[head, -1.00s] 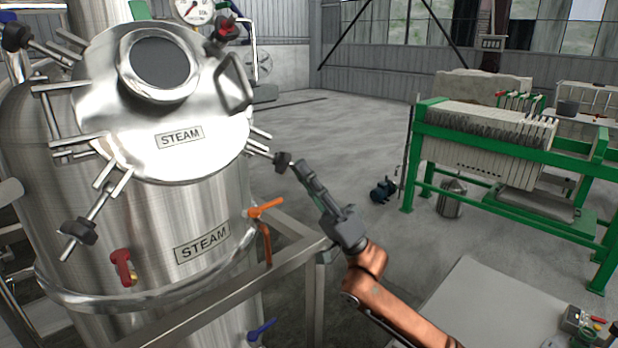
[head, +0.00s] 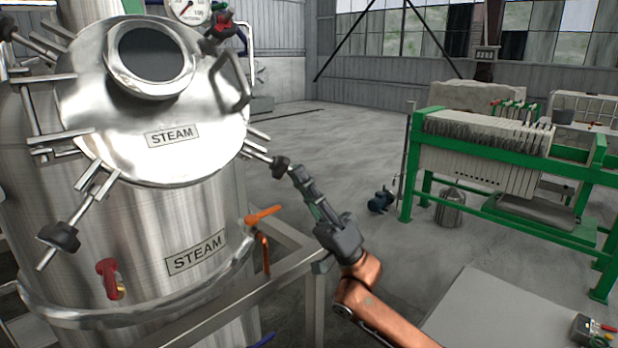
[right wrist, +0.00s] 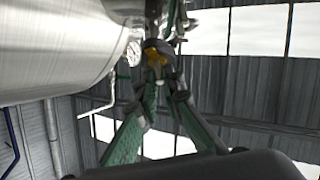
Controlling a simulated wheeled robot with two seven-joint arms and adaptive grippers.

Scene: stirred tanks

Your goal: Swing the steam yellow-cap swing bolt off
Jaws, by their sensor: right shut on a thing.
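The steam tank (head: 150,235) stands at the left of the head view, its round steel lid (head: 200,155) labelled STEAM. The yellow-cap swing bolt (head: 281,167) sticks out from the lid's right rim with a dark knob; its yellow cap shows in the right wrist view (right wrist: 155,58). My right gripper (head: 295,172) comes in from the lower right, its fingertips at that knob. In the right wrist view the green-padded fingers (right wrist: 158,72) close in on the knob from both sides. The gripper is shut on it. My left gripper is not in view.
Other swing bolts stand at the lid's lower left (head: 58,237) and top (head: 222,22). An orange-handled valve (head: 262,215) and a steel rail (head: 285,250) lie below the gripper. A green-framed filter press (head: 500,150) stands at the right.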

